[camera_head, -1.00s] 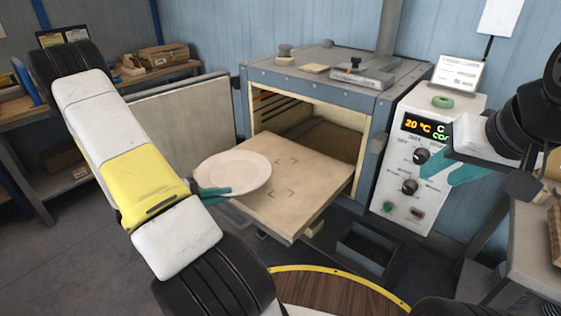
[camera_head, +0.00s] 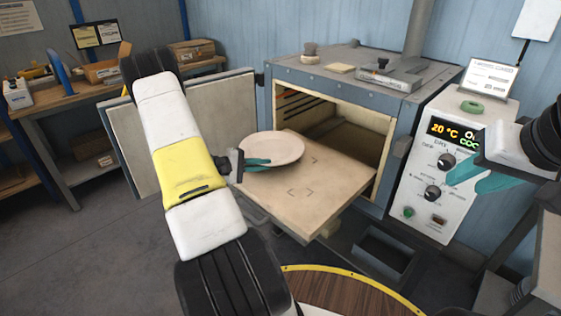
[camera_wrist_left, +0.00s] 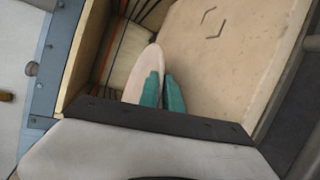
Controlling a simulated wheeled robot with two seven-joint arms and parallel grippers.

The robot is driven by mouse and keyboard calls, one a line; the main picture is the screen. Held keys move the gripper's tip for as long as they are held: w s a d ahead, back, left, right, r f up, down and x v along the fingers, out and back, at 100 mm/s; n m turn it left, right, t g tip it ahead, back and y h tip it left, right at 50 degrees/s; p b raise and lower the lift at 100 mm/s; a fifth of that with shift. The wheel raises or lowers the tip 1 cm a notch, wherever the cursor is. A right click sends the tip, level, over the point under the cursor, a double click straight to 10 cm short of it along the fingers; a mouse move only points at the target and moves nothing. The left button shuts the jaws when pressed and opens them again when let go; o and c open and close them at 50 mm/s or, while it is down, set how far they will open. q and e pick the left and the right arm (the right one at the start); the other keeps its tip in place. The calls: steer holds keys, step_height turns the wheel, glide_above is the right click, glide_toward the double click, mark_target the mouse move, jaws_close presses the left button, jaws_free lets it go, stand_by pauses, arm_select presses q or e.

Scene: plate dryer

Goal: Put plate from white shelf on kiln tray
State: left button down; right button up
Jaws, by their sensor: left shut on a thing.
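A pale pinkish plate (camera_head: 274,149) is over the left back part of the kiln tray (camera_head: 318,190), close to the kiln mouth. I cannot tell whether it touches the tray. My left gripper (camera_head: 256,162) is shut on the plate's left edge with teal fingers. In the left wrist view, the plate (camera_wrist_left: 147,72) shows edge-on between the teal fingers (camera_wrist_left: 163,90), with the tray (camera_wrist_left: 225,60) to the right. The tray is pulled out of the kiln (camera_head: 335,105) and has corner marks on it. My right gripper (camera_head: 482,174) hangs empty before the control panel, its teal fingers apart.
The open kiln door (camera_head: 180,125) stands left of the tray, behind my left arm. The control panel (camera_head: 440,160) stands right of the kiln. A workbench (camera_head: 75,105) with boxes is at the back left. The tray's front and right are bare.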

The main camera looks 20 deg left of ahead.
mark_target(263, 180)
arm_select(q)
step_height(263, 180, down, 3)
steer(key=shift+f, duration=0.15)
steer(key=c, duration=1.8)
jaws_free()
steer(key=shift+s+f, duration=0.1)
steer(key=shift+c, duration=0.2)
